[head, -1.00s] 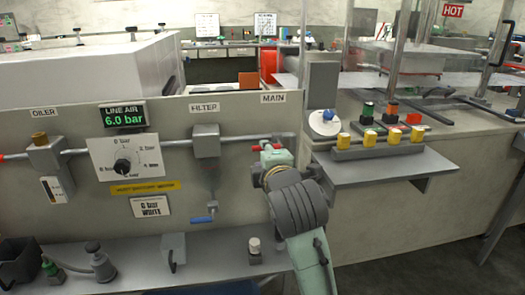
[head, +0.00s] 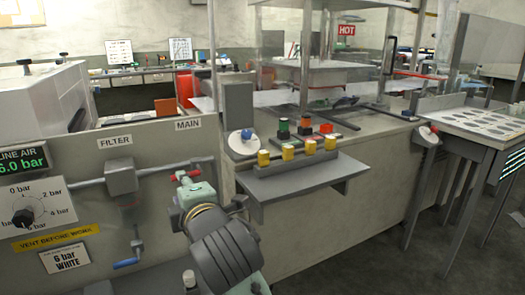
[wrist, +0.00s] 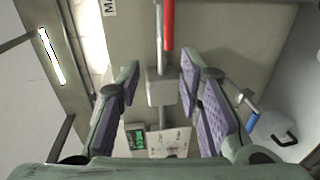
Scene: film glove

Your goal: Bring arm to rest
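My gripper (wrist: 162,98) is open and empty in the wrist view, its two purple-padded fingers apart. Between and beyond them show the pipe with a grey filter box (wrist: 160,88) and, above it, a red lever (wrist: 168,27). In the head view my arm (head: 222,245) reaches up from the lower middle to the grey panel (head: 85,145), just below the MAIN label (head: 188,124). Its green end is close to the red lever (head: 187,175) on the pipe. Whether it touches the lever is unclear. The fingertips are hard to make out in the head view.
A blue-handled drain lever (head: 126,263) hangs under the filter (head: 120,176). A grey shelf (head: 300,183) with several yellow-topped pieces juts out right of my arm. A side table (head: 470,125) stands further right. Open floor (head: 370,262) lies between.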

